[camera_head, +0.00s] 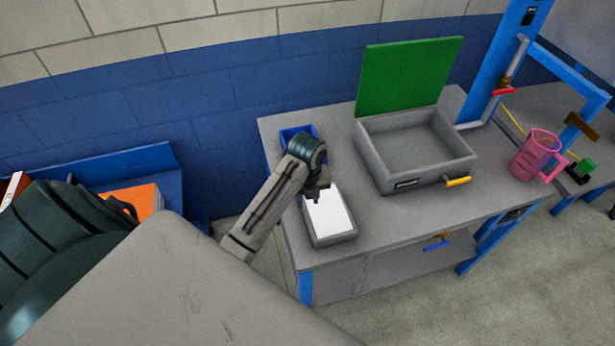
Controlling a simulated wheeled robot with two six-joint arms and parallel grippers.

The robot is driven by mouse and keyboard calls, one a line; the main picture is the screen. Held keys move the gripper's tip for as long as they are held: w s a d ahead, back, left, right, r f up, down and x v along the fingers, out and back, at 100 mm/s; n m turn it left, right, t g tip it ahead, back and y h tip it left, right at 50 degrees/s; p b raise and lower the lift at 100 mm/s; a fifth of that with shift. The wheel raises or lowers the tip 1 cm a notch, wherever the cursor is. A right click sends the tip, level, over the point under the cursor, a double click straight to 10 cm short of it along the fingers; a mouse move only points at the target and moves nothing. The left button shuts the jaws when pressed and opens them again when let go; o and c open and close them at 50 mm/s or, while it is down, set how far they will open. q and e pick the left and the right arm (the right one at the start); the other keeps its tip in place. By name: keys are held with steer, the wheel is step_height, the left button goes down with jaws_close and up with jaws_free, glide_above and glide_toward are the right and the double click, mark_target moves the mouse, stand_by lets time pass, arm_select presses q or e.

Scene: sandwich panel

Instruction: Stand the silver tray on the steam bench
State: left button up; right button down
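The silver tray (331,241) is a small grey box-shaped tray with a white sheet or block in it. It is at the left front corner of the grey steam bench (393,220), and looks level. From this angle I cannot tell whether it rests on the bench top or is just above it. My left gripper (317,199) points down at the tray's back rim and overlaps it in the picture. Its fingertips are small and partly hidden, so its grip is unclear. My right gripper is not in view.
A grey steam box (381,163) with a raised green lid (408,76) stands on the bench right of the tray. A blue bin (291,133) is behind my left gripper. A pink jug (531,160) stands at the bench's right end. The bench front between is clear.

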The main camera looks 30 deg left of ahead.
arm_select(q)
step_height(320, 180, up, 4)
steer(key=shift+f, duration=0.15)
stand_by(0.4)
stand_by(0.9)
